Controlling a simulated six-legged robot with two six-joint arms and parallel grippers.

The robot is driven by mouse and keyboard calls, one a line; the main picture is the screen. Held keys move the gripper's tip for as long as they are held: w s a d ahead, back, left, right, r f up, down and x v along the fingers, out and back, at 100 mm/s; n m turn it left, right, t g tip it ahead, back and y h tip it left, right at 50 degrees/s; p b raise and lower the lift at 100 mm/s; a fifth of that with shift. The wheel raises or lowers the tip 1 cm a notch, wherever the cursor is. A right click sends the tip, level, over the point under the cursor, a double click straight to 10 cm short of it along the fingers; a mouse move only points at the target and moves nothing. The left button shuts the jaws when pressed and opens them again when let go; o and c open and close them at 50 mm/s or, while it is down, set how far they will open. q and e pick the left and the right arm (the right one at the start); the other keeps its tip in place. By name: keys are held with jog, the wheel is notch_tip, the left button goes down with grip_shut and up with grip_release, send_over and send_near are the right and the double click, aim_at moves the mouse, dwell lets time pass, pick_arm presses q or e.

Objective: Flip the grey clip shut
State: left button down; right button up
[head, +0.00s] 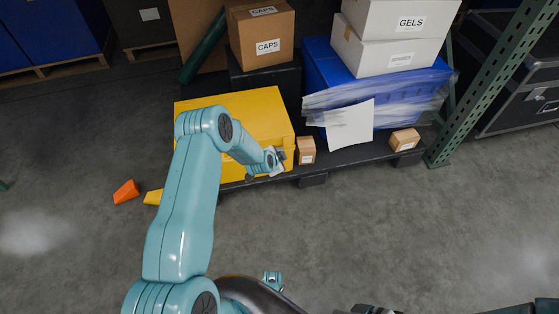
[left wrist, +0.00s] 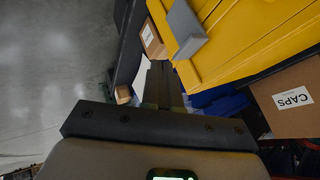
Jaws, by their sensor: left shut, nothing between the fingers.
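The yellow tote (head: 262,112) stands on the dark pallet, with my left arm reaching across its front. In the left wrist view its ribbed yellow side (left wrist: 240,38) fills the upper right.
A small brown box (head: 306,150) stands right beside the tote. A wrapped blue tote (head: 325,68) with white GELS boxes (head: 405,22) is further right, by a green rack post (head: 490,80). An orange wedge (head: 126,192) lies on open floor.

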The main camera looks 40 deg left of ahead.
pick_arm(q)
jog(key=w+a+r+p+v, duration=0.1)
jog(key=p+v, duration=0.1)
jog(key=v, duration=0.7)
jog(key=shift+a, duration=0.2)
jog(key=shift+r, duration=0.1)
jog(key=s+d+m+g+h, duration=0.1)
jog(key=s+d+h, duration=0.1)
jog(key=d, duration=0.6)
jog(key=s+d+m+g+h, duration=0.1)
jog(key=s+d, duration=0.2)
jog(key=d, duration=0.6)
jog(key=s+d+n+g+h, duration=0.1)
jog(key=s+d+n+g, duration=0.15)
jog(key=s, duration=0.45)
jog(key=s+d+f+n+g+h, duration=0.1)
jog(key=s+d+n, duration=0.3)
jog(key=s, duration=0.2)
jog(key=s+d+n+g+h, duration=0.1)
jog(key=s+d+n+g, duration=0.2)
jog(key=s, duration=0.4)
notch_tip(320, 180, up, 20)
jog(key=n+p, duration=0.1)
jog(key=p, duration=1.9)
jog(key=shift+w+t+p, duration=0.2)
jog(key=shift+t+p, duration=0.15)
jog(key=shift+t, duration=0.1)
